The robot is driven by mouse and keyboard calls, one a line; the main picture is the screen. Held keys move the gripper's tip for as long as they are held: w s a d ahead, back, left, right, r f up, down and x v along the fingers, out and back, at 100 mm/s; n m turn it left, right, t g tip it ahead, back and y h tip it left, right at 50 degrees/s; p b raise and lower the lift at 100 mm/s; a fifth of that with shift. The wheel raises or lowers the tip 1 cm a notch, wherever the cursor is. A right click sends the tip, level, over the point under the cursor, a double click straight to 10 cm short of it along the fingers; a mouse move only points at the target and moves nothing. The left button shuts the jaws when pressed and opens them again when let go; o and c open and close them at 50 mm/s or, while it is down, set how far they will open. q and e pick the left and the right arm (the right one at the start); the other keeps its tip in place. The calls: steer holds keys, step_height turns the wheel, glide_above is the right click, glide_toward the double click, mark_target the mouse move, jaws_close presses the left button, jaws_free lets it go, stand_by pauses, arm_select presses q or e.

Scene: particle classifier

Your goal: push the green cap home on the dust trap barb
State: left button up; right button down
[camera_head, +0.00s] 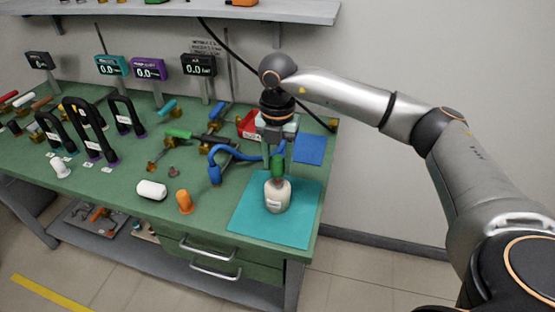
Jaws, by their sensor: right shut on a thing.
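The green cap (278,165) is upright between the fingers of my right gripper (274,158). The gripper points down and is shut on the cap. The cap's lower end is at the top of the pale, rounded dust trap (278,197). The barb is hidden at the joint, and I cannot tell how far the cap is over it. The dust trap stands upright on a teal mat (261,230) at the right front of the bench. My left gripper is not in view.
A blue hose (226,151) lies just left of the gripper. An orange part (184,202) and a white cylinder (152,190) stand or lie left of the mat. A blue pad (311,150) and a red box (248,124) are behind. The front of the teal mat is clear.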

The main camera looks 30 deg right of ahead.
mark_target(278, 157)
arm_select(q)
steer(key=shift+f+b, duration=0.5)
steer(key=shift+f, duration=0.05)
arm_select(e)
steer(key=shift+f, duration=0.9)
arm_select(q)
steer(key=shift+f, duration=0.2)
arm_select(e)
steer(key=shift+f, duration=0.35)
steer(key=shift+c, duration=1.5)
jaws_free()
step_height(278, 157, up, 2)
steer(key=shift+w+r, duration=0.1)
steer(key=shift+r, duration=0.15)
step_height(278, 157, up, 9)
steer(key=shift+f, duration=0.2)
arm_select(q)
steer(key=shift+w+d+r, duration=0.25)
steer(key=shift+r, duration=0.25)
arm_select(e)
steer(key=shift+r, duration=0.75)
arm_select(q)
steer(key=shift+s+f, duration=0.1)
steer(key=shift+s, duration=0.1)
arm_select(e)
steer(key=shift+f, duration=0.1)
